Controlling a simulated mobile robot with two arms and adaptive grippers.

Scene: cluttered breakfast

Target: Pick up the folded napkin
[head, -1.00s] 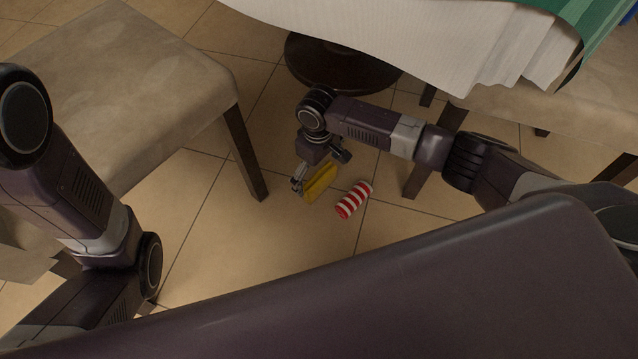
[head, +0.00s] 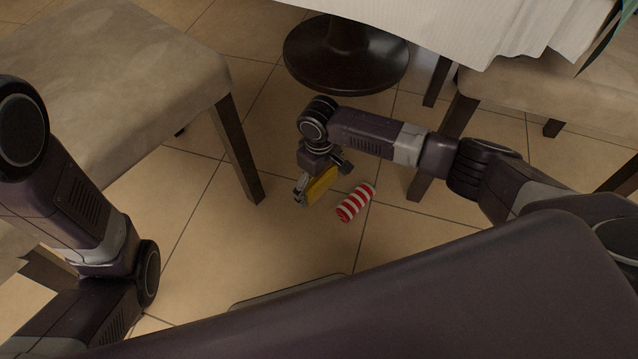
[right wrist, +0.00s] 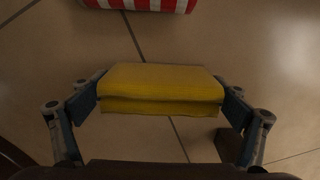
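The folded napkin (head: 322,184) is yellow and shows low over the tiled floor in the head view, partly hidden by my right gripper. In the right wrist view the napkin (right wrist: 160,90) is a ribbed yellow block in the middle. My right gripper (head: 318,187) points down at it. In the right wrist view the right gripper's fingers (right wrist: 160,97) press against its left and right ends. I cannot tell whether the napkin touches the floor. My left arm comes in at the left, but its gripper is out of view.
A red-and-white striped cylinder (head: 356,202) lies on the floor just right of the napkin. A beige chair (head: 120,75) stands at the left, another chair (head: 560,95) at the right. The table's dark round base (head: 345,80) is behind. Floor (head: 220,245) in front is clear.

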